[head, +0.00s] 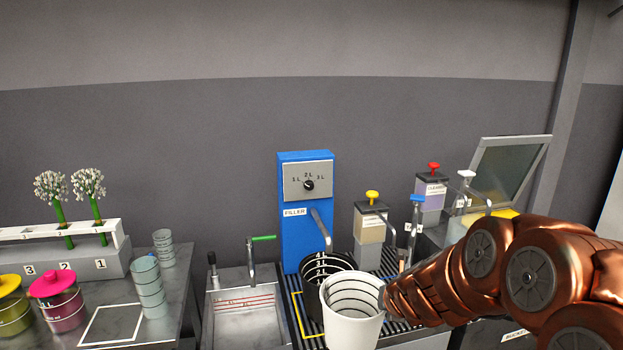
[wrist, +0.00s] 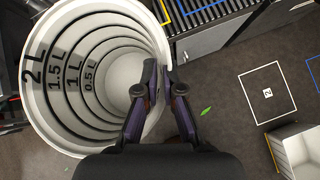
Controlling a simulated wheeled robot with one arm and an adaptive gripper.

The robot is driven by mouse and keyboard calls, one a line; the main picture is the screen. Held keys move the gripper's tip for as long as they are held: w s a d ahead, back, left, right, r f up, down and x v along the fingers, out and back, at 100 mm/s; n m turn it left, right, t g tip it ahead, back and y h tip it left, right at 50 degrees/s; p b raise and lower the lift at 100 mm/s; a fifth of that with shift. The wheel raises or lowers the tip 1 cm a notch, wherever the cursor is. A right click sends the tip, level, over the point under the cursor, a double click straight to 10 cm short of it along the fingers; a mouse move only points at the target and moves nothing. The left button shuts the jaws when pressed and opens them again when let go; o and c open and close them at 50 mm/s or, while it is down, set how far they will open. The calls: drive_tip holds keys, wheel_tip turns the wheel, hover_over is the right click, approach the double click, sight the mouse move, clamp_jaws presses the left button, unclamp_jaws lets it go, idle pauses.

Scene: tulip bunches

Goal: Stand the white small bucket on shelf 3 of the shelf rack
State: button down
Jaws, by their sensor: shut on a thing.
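The white small bucket (head: 352,318) is upright or nearly so in front of the filler bench in the head view. In the wrist view, the bucket (wrist: 42,110) shows its open top and inner marks from 0.5 L to 2 L; it looks empty. My gripper (wrist: 157,82) is shut on the bucket's wall at the rim, one finger inside and one outside. In the head view my arm reaches in from the right and the fingertips cannot be made out. I cannot make out a shelf rack in either view.
A black bucket (head: 318,268) stands under the blue filler's (head: 304,215) spout, close behind the white one. A sink (head: 248,308) is to the left. Bottom-left is a table with lidded jars (head: 60,300), cups (head: 148,285) and a numbered flower holder (head: 75,262). Floor square 2 (wrist: 267,93) is clear.

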drive_tip(key=shift+w+f, duration=0.2)
drive_tip(key=shift+f, duration=0.25)
drive_tip(key=s+r, duration=0.1)
drive_tip(key=r, duration=0.2)
drive_tip(key=s+r, duration=0.1)
drive_tip(key=r, duration=0.1)
drive_tip(key=shift+s+r, duration=0.1)
drive_tip(key=shift+s, duration=0.2)
drive_tip(key=f, duration=0.1)
drive_tip(key=w+f, duration=0.1)
drive_tip(key=f, duration=0.1)
drive_tip(key=w+f, duration=0.1)
drive_tip(key=shift+w+f, duration=0.1)
drive_tip(key=shift+f, duration=0.1)
drive_tip(key=shift+w+f, duration=0.2)
drive_tip(key=shift+f, duration=0.2)
drive_tip(key=shift+d, duration=0.1)
